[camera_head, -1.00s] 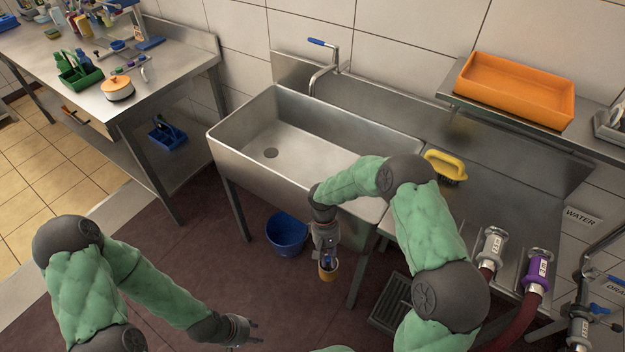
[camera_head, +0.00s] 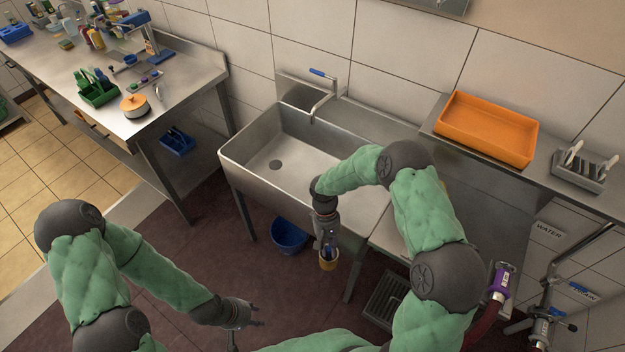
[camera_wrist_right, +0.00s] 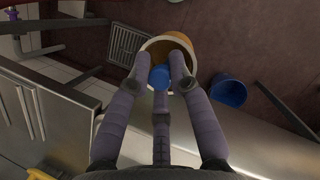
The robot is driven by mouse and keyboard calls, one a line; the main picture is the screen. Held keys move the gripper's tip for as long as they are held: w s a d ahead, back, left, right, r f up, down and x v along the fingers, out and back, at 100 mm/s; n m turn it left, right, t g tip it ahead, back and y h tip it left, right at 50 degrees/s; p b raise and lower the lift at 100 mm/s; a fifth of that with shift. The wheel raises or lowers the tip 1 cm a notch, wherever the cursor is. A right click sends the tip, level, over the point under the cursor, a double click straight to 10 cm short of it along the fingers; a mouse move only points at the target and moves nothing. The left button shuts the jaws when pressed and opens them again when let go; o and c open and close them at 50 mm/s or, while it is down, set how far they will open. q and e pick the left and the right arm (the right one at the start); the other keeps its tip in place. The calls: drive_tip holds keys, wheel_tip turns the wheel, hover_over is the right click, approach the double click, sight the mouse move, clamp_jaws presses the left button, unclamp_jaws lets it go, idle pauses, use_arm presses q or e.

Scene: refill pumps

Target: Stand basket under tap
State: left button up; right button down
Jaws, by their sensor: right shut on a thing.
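My right gripper (camera_head: 327,243) is shut on a small round tan cup-like basket (camera_head: 328,262), in front of the sink and below its rim. In the right wrist view the basket (camera_wrist_right: 182,48) has a pale rim, with a blue piece (camera_wrist_right: 159,77) between the fingers at its mouth. The tap (camera_head: 321,95), with a blue lever, stands at the back of the steel sink (camera_head: 300,150). The basket is away from the tap, outside the basin. My left gripper (camera_head: 256,312) is open and empty, low over the floor at the front.
A blue bucket (camera_head: 288,236) stands on the floor below the sink. An orange tray (camera_head: 487,130) sits on the right shelf. A floor grate (camera_head: 385,298) and a purple hose coupling (camera_head: 502,282) are at right. The visible basin floor is clear.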

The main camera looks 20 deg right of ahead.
wheel_tip(320, 180, up, 5)
drive_tip(key=p, duration=0.4)
drive_tip(key=shift+w+r, duration=0.1)
drive_tip(key=shift+r, duration=0.1)
drive_tip(key=shift+f, duration=0.2)
